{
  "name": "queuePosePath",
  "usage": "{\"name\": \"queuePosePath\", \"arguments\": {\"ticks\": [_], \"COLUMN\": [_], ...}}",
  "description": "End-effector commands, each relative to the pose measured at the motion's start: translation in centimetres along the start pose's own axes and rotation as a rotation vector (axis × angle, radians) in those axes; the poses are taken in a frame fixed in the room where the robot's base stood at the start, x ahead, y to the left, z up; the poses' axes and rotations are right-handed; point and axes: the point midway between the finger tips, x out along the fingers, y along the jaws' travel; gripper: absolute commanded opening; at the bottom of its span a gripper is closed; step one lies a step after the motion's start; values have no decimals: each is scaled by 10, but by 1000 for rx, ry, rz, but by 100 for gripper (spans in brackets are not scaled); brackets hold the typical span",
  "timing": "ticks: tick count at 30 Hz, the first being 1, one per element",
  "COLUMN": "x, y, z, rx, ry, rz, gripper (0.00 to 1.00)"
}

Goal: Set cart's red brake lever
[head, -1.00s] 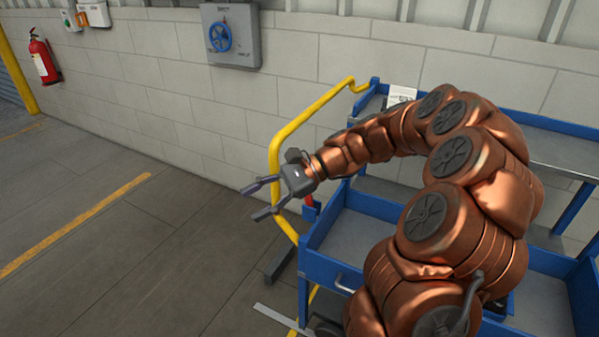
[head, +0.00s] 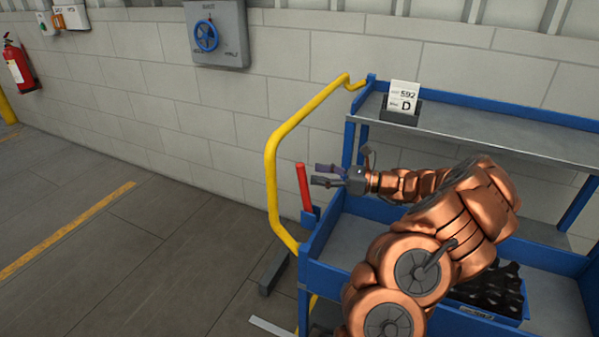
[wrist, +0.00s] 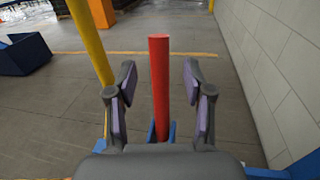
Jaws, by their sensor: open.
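The red brake lever (head: 304,187) stands nearly upright, tilted slightly, at the left end of the blue cart (head: 313,272), beside its yellow handle rail (head: 271,165). My gripper (head: 318,174) is just right of the lever in the head view, its fingers pointing left toward it. In the wrist view the lever (wrist: 159,85) rises between the two open fingers of my gripper (wrist: 160,105), with gaps on both sides. No contact shows.
A sign holder reading 592 D (head: 402,103) stands on the upper shelf. A black-filled blue bin (head: 490,295) sits on the lower tray. A wall box with a blue wheel (head: 206,37) and a fire extinguisher (head: 20,66) are at the back left. Floor left of the cart is clear.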

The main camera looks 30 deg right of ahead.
Motion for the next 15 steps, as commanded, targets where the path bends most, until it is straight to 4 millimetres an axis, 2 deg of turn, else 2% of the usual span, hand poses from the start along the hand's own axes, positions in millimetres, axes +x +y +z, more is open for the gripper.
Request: {"name": "queuePosePath", "arguments": {"ticks": [3, 9, 15], "x": [19, 46, 58], "y": [0, 2, 2], "z": [0, 0, 0], "rx": [-1, -1, -1], "ry": [1, 1, 1], "rz": [2, 6, 4], "gripper": [52, 52, 52]}}
